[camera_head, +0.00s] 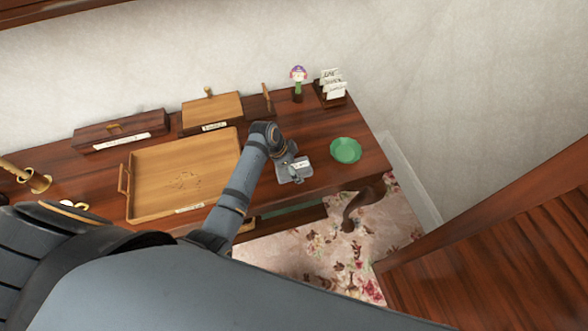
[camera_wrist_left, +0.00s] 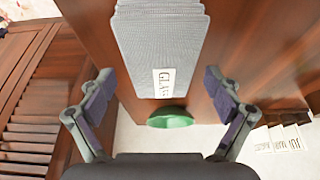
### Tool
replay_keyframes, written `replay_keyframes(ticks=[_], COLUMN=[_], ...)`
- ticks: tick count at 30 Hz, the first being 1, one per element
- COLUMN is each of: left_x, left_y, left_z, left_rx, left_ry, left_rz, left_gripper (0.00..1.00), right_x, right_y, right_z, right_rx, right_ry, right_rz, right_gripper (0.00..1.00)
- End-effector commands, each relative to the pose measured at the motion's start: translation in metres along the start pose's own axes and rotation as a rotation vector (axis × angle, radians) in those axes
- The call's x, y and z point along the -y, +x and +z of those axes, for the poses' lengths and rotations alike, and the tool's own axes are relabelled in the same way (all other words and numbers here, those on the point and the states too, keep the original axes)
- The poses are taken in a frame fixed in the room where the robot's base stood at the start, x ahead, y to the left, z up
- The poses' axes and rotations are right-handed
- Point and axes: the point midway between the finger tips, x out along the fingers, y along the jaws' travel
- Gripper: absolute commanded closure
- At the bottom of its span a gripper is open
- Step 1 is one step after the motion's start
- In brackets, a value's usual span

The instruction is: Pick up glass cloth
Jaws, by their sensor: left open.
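The glass cloth (camera_wrist_left: 160,40) is a folded grey textured cloth with a white label partly reading "GLA". It lies near the front edge of the dark wooden table (camera_head: 330,120). In the head view the cloth (camera_head: 290,178) shows beside the end of my left arm, partly covered by it. My left gripper (camera_wrist_left: 158,85) is open and empty, its two fingers apart on either side of the cloth in the wrist view. In the head view the left gripper (camera_head: 287,158) is small, and its fingers are hard to make out. My right gripper is not in view.
A green dish (camera_head: 345,150) sits right of the cloth. A wooden tray (camera_head: 135,170) lies left. Behind stand wooden boxes (camera_head: 212,110), a mushroom ornament (camera_head: 298,80) and a card holder (camera_head: 332,95). A brass-coloured object (camera_head: 38,182) is far left.

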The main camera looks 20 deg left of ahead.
Motion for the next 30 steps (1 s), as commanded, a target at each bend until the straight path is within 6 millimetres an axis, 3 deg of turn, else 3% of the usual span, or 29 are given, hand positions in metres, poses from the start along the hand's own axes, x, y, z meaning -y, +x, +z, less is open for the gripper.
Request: replay_keyframes(ticks=[9,21,30], left_x=[0.0003,0.0002,0.0002], left_y=[0.0006,0.0006,-0.0007], left_z=[0.0002,0.0002,-0.0004], left_rx=[0.0,0.0,-0.001], left_ry=[0.0,0.0,0.001], left_rz=[-0.001,0.0,0.0], left_gripper=[0.12,0.67,0.68], right_x=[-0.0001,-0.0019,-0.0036], right_y=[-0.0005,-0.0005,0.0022], right_z=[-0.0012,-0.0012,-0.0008], right_rx=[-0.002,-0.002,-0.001], right_ry=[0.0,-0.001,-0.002], right_rz=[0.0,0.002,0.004], right_gripper=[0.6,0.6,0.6])
